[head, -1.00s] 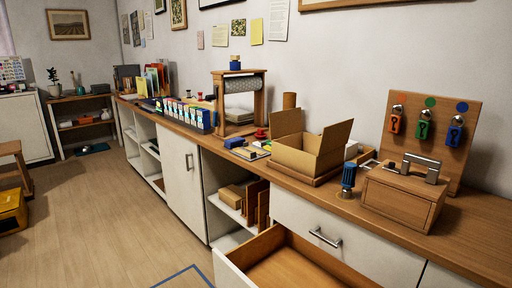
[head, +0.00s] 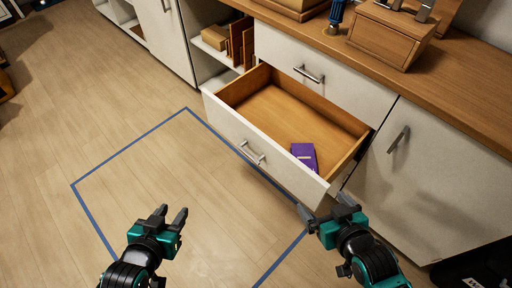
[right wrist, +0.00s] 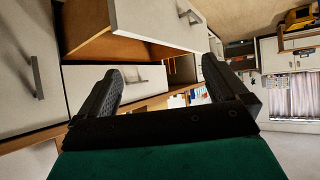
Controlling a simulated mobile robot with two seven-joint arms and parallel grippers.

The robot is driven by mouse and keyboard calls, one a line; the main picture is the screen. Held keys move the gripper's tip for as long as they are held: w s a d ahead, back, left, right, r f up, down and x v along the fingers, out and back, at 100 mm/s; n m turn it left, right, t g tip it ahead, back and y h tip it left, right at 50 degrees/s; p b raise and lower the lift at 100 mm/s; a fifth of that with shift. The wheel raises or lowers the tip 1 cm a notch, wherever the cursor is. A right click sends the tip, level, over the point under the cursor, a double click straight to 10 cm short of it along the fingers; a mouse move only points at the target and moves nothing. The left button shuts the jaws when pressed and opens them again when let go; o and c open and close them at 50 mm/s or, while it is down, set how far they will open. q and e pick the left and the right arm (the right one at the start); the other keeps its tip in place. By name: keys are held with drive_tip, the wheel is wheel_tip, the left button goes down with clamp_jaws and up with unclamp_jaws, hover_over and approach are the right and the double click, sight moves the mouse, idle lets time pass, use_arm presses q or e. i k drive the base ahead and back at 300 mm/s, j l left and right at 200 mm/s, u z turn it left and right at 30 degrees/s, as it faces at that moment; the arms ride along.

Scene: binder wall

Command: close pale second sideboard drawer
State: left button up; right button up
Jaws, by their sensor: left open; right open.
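The pale second sideboard drawer (head: 262,150) is pulled well out below a shut top drawer (head: 318,72) in the head view. Its front carries a metal bar handle (head: 253,153). A purple item (head: 304,156) lies inside near its right front corner. My left gripper (head: 170,218) is open and empty over the floor, in front of the drawer and apart from it. My right gripper (head: 325,214) is open near the drawer's right front corner; whether it touches cannot be told. The right wrist view shows its fingers (right wrist: 155,88) apart, with the pale drawer front (right wrist: 160,22) beyond them.
A pale cupboard door (head: 414,150) with a metal handle stands right of the drawer. Open shelves (head: 220,62) are to its left. A wooden box (head: 390,35) sits on the worktop (head: 470,95). A blue taped outline (head: 128,152) marks clear floor.

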sight(265, 110)
drive_tip(key=i+j+z, duration=0.1)
drive_tip(key=z, duration=0.3)
drive_tip(key=j+z, duration=0.4)
drive_tip(key=i+j+z, duration=0.1)
drive_tip(key=z, duration=0.25)
drive_tip(key=j+z, duration=0.4)
drive_tip(key=j, duration=1.25)
drive_tip(key=k+j+z, duration=0.1)
drive_tip(key=j, duration=1.35)
drive_tip(key=k, duration=0.05)
